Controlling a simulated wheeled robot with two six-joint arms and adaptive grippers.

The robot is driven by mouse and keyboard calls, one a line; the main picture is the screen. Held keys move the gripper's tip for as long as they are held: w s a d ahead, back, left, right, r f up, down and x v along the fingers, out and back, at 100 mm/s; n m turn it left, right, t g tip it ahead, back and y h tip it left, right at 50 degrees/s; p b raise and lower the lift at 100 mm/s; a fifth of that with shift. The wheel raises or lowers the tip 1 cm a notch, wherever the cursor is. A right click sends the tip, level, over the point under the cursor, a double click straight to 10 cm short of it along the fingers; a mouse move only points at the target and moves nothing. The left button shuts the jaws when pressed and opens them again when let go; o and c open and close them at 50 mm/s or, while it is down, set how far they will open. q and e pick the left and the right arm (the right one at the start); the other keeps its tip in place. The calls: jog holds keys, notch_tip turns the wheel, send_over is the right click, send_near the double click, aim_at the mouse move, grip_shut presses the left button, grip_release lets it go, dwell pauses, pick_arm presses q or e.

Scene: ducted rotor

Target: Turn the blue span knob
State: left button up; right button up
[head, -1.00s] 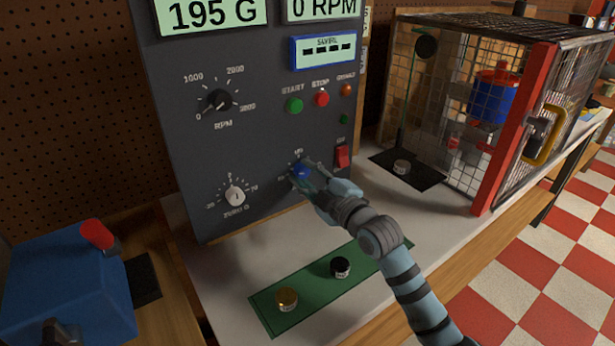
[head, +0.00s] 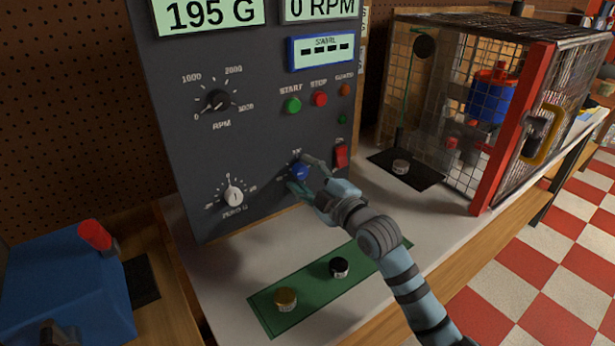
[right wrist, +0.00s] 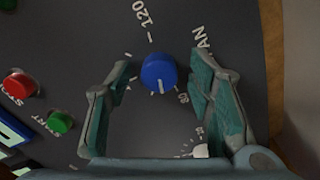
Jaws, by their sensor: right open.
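The blue span knob (head: 299,173) is on the lower right of the grey control panel (head: 262,150). It also shows in the right wrist view (right wrist: 158,72), with a white pointer line and a printed scale around it. My right gripper (head: 301,174) is open in front of the panel. In the right wrist view its fingers stand on either side of the knob, with a clear gap on both sides. My left gripper is not in view.
A white zero knob (head: 233,197) is to the left on the panel, and a red switch (head: 341,156) is just right of the gripper. Green start (head: 293,105) and red stop (head: 320,99) buttons are above. A green mat (head: 310,293) with two small weights lies below.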

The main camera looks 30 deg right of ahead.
jog(key=s+d, duration=0.1)
jog(key=s, duration=1.1)
jog(key=shift+d, duration=0.3)
jog(key=shift+d, duration=0.1)
